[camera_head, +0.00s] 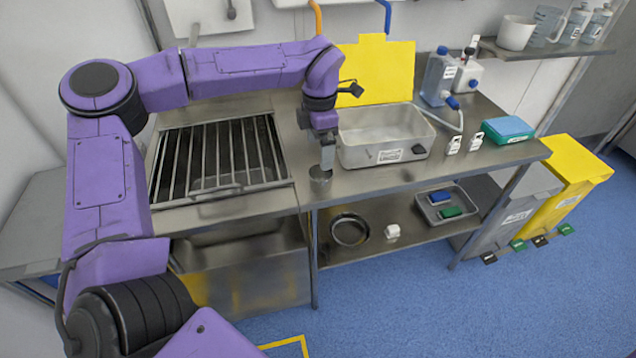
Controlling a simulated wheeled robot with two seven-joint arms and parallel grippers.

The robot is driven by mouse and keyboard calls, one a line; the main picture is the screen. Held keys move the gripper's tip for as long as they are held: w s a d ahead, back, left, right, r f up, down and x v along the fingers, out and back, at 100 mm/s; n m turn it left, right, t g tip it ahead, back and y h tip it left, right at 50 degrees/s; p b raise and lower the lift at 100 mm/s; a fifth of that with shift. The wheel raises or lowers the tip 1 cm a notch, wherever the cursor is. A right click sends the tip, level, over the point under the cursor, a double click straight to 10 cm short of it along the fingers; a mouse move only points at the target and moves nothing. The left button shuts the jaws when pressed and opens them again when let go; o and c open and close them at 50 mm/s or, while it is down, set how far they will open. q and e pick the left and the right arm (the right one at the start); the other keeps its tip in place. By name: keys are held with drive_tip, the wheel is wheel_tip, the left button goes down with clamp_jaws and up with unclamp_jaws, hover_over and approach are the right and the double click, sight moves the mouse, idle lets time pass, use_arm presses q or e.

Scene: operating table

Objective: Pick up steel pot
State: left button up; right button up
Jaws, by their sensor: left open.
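A small round steel pot (320,181) stands on the steel counter near its front edge, between the slatted sink grate and the steel basin. My left gripper (327,164) points down right over the pot, and its fingertips are at the pot's rim. It is open. I cannot tell whether a finger reaches inside the rim, and part of the pot's top is hidden behind the gripper. My right gripper is not in view.
A steel basin (372,158) stands close to the right of the gripper, with a yellow board (385,65) behind it. The slatted grate (220,158) lies to the left. A round steel bowl (349,230) sits on the lower shelf. White bottles and a blue-green box (508,129) stand farther right.

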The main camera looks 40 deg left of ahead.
sight(321, 176)
use_arm(q)
drive_tip(key=f+p, duration=0.2)
drive_tip(key=f, duration=0.7)
drive_tip(key=shift+d+f, duration=0.2)
drive_tip(key=shift+w+f, duration=0.1)
drive_tip(key=shift+f, duration=0.15)
drive_tip(key=c, duration=1)
